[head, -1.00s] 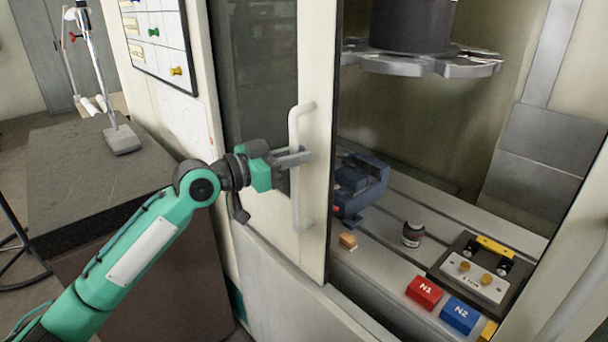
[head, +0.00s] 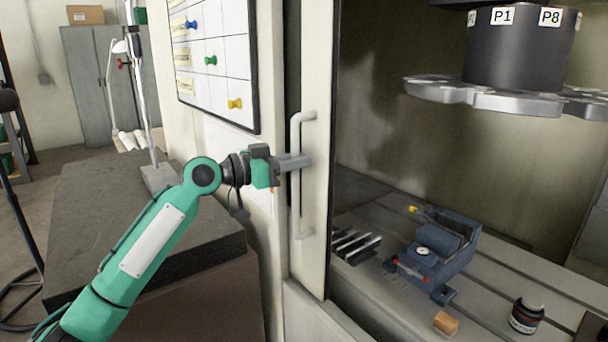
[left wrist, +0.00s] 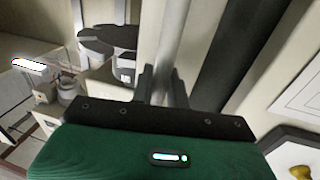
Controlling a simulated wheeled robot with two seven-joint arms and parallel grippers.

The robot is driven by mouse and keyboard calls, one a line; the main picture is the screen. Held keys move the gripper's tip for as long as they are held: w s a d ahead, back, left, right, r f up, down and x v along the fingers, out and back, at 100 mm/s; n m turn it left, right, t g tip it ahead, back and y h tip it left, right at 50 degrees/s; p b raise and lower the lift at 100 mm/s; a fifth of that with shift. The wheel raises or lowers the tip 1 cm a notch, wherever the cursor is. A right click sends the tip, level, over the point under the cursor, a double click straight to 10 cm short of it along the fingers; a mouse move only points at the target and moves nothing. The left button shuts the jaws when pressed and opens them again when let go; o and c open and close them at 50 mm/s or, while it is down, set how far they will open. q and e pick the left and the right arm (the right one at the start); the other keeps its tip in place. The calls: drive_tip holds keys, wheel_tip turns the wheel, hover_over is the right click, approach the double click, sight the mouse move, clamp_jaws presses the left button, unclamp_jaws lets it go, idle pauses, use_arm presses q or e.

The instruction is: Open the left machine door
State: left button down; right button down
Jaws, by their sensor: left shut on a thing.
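In the left wrist view the handle (left wrist: 173,45) runs up from between the two fingers (left wrist: 163,88). My right gripper is not in view.
Inside the machine are a blue vise (head: 440,250), a wooden block (head: 446,323), a dark jar (head: 527,316) and a round tool carousel (head: 505,95) above. A dark bench (head: 130,215) and a pinned whiteboard (head: 215,60) stand at the left.

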use_arm(q)
drive_tip(key=shift+w+a, duration=0.35)
drive_tip(key=shift+w, duration=0.1)
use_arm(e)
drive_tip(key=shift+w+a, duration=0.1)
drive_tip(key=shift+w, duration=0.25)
use_arm(q)
drive_tip(key=c, duration=1.4)
unclamp_jaws()
